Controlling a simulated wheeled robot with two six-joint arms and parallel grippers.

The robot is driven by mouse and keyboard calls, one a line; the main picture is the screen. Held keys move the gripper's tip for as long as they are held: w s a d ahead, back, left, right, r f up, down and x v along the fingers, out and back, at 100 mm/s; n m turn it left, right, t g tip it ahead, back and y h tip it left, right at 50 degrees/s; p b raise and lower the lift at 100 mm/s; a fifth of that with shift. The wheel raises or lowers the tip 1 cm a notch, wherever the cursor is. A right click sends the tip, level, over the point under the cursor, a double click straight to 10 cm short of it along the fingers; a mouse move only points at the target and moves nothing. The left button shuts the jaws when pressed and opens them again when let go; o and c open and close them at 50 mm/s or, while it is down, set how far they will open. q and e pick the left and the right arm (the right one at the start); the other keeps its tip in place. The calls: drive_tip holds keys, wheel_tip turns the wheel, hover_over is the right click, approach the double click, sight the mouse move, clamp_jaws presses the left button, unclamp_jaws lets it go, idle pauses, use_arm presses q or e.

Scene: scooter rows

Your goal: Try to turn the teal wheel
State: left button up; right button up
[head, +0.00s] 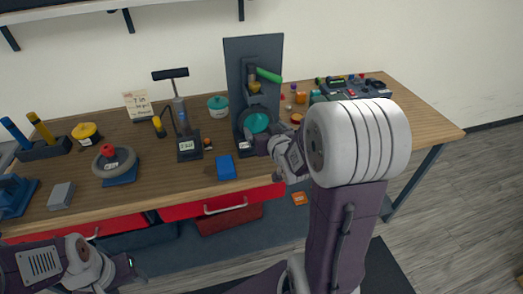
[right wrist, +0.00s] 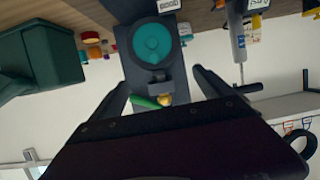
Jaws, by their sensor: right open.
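The teal wheel (head: 257,123) is a round disc low on a dark upright stand (head: 236,62) on the workbench. In the right wrist view the teal wheel (right wrist: 153,43) shows whole, above and beyond my fingertips. My right gripper (head: 262,146) is in front of the stand, close to the wheel's lower side. In the right wrist view my right gripper (right wrist: 160,78) has its two fingers spread, with nothing held and the wheel not between them. My left gripper (head: 130,268) is low at the left, in front of the bench; its jaws are too small to read.
A green lever (head: 268,75) with a brass fitting sits above the wheel. A teal-lidded tub (head: 217,103), a lever press (head: 187,140) and a blue block (head: 226,167) stand to the left. A control box (head: 350,88) stands at the right. A red drawer (head: 224,204) is below the bench top.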

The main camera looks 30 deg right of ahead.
sight(258, 120)
drive_tip(key=x, duration=0.6)
drive_tip(key=d+f+x, duration=0.1)
drive_tip(key=x, duration=0.2)
drive_tip(key=shift+d+f, duration=0.1)
drive_tip(key=shift+w+d+f+b, duration=0.1)
drive_tip(key=shift+w+b, duration=0.25)
drive_tip(key=shift+w, duration=0.35)
drive_tip(key=shift+w+d+f, duration=0.15)
drive_tip(key=shift+w, duration=0.3)
use_arm(q)
drive_tip(key=shift+w+d+f, duration=0.3)
drive_tip(key=shift+w+f, duration=0.2)
drive_tip(key=shift+f, duration=0.15)
use_arm(e)
clamp_jaws()
use_arm(q)
drive_tip(key=shift+d, duration=0.1)
